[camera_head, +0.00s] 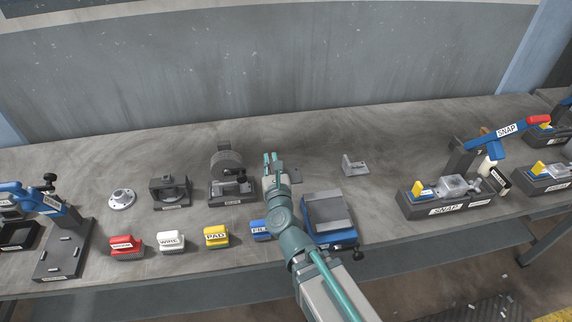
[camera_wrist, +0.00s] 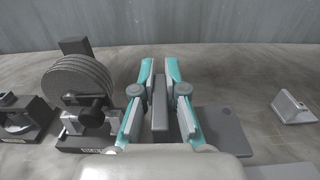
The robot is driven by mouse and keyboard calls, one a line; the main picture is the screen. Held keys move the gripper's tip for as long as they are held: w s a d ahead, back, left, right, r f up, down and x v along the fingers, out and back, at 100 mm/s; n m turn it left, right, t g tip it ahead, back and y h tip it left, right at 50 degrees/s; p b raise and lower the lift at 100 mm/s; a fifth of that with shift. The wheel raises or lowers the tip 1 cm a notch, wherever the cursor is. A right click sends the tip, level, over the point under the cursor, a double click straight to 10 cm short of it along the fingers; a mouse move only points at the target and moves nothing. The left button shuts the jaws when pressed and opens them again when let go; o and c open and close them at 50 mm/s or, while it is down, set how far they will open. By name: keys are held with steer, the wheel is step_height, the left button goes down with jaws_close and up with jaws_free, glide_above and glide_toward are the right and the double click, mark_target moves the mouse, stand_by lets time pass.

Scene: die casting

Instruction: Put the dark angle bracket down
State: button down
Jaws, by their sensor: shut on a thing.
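My gripper (camera_head: 271,160) is shut on the dark angle bracket (camera_head: 295,175), over the middle of the bench. In the wrist view, my gripper (camera_wrist: 160,72) has its two teal fingers on either side of the bracket's upright leg. The bracket's flat leg (camera_wrist: 219,128), with a small hole, extends to the right of the fingers. The flat leg is level and at or very near the bench top; I cannot tell whether it touches.
A grinder-like fixture with a round wheel (camera_head: 227,164) stands close on the left. A light grey bracket (camera_head: 354,166) sits to the right, with bare bench around it. A blue-edged block (camera_head: 330,217) is in front. A SNAP fixture (camera_head: 447,208) stands farther right.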

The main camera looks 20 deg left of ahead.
steer(key=w+a+f+b, duration=0.1)
steer(key=w+f, duration=0.1)
steer(key=w, duration=0.1)
steer(key=w+a+f+b, duration=0.1)
steer(key=w+a+f, duration=0.1)
steer(key=w+f, duration=0.1)
steer(key=w+a+f+b, duration=0.2)
steer(key=w+f, duration=0.1)
steer(key=w, duration=0.2)
steer(key=shift+w+a+f, duration=0.15)
steer(key=shift+f, duration=0.05)
steer(key=shift+w+a+f, duration=0.15)
steer(key=shift+w+f, duration=0.25)
steer(key=shift+f, duration=0.15)
step_height(320, 180, down, 2)
steer(key=shift+f, duration=0.55)
steer(key=shift+f, duration=0.15)
steer(key=c, duration=1.2)
jaws_free()
